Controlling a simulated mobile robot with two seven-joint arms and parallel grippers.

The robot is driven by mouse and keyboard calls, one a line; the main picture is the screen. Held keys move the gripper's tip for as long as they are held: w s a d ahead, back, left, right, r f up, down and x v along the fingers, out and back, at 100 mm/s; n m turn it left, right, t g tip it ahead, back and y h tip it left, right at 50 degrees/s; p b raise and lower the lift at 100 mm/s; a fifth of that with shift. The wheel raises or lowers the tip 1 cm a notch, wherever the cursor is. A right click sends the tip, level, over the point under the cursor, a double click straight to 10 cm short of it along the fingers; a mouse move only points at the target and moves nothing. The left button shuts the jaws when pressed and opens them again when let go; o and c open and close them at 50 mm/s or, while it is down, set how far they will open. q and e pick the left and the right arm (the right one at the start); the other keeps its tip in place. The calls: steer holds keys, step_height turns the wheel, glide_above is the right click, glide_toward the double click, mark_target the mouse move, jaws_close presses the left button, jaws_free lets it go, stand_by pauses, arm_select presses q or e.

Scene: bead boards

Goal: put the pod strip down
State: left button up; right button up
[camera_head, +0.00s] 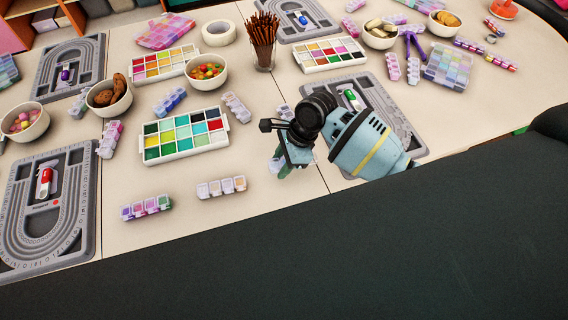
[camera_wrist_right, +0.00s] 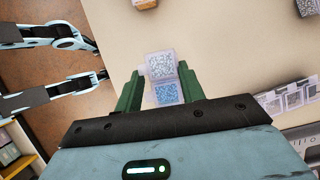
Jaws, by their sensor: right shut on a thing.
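My right gripper (camera_head: 283,170) is low over the near middle of the table, left of a grey bead board (camera_head: 403,128). In the right wrist view its green fingers (camera_wrist_right: 161,78) are shut on a pod strip (camera_wrist_right: 166,93). The strip has clear compartments, one with pale grey beads and one with blue beads. In the head view the gripper mostly hides this strip. I cannot tell whether the strip touches the table. My left gripper is not in the head view.
A pencil cup (camera_head: 263,58) stands farther back. Bare tabletop lies between the pale strip and my gripper.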

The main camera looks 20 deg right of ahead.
steer(key=shift+w+d, duration=0.1)
steer(key=shift+w+d, duration=0.25)
step_height(320, 180, down, 4)
steer(key=shift+w+d+r+b, duration=0.1)
steer(key=shift+d+r+b, duration=0.05)
steer(key=shift+b, duration=0.3)
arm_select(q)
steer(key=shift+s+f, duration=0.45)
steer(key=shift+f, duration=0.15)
arm_select(e)
steer(key=shift+r, duration=0.1)
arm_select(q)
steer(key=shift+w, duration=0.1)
arm_select(e)
steer(key=o, duration=1)
steer(key=shift+c, duration=0.2)
